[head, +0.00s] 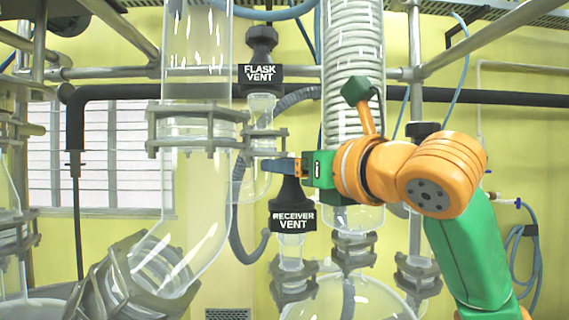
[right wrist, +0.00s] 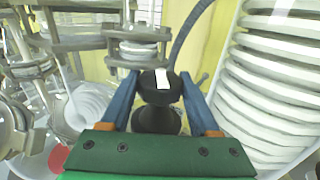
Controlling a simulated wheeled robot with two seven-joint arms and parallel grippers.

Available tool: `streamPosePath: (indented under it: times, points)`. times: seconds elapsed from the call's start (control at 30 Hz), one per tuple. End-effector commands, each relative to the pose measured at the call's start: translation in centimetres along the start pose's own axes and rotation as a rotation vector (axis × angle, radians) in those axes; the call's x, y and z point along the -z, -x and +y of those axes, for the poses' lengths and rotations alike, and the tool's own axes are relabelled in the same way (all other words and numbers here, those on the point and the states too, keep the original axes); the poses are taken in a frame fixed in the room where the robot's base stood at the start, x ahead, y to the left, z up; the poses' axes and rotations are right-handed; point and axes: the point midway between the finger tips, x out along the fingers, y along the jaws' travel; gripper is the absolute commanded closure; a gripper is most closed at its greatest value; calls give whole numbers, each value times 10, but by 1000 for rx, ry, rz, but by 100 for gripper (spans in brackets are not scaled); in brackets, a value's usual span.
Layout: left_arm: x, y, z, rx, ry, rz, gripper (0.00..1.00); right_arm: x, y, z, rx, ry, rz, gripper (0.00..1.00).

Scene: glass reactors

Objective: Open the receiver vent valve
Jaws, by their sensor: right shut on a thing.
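The receiver vent valve (head: 291,192) is a black knob with a flared body and a white-lettered RECEIVER VENT label, upright on a clear glass neck in the middle of the head view. My right gripper (head: 278,166) reaches in from the right, its blue fingers at the knob's top. In the right wrist view, the black valve (right wrist: 157,118) stands between the two blue fingers of the right gripper (right wrist: 158,76), which is shut on it. The fingers partly hide the knob's top in the head view. My left gripper is not in view.
The black flask vent valve (head: 261,45) stands above and behind. A coiled glass condenser (head: 354,60) rises close on the right, and a wide glass tube (head: 195,60) with a metal clamp (head: 195,128) is on the left. Metal rails and hoses run behind.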

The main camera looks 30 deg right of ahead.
Motion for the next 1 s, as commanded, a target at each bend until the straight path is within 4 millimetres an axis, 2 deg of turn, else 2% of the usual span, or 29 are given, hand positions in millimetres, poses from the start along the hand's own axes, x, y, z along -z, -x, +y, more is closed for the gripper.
streamPosePath:
  times: [0.07, 0.1, 0.17, 0.2, 0.43, 0.57, 0.67, 0.9, 1.0]
  points:
    - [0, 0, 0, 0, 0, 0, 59, 0, 0, 0, 3, 0, -1, 87]
    - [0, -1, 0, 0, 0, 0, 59, 0, 0, 0, 3, 0, -2, 36]
    - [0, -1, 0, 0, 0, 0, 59, 0, 0, 0, 4, 0, -1, 19]
    - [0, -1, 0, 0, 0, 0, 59, 0, 0, 0, 4, 0, -1, 18]
    - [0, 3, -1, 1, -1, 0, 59, -2, -1, 2, 39, 6, 1, 18]
    - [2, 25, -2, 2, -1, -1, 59, -9, 0, 5, 324, 13, -3, 18]
    - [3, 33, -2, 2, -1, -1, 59, -6, -1, 3, 495, 6, 0, 18]
    - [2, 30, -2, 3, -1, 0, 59, 0, 0, 0, 552, -1, -1, 18]
    - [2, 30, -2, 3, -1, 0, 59, 0, 0, 0, 551, 0, -1, 44]
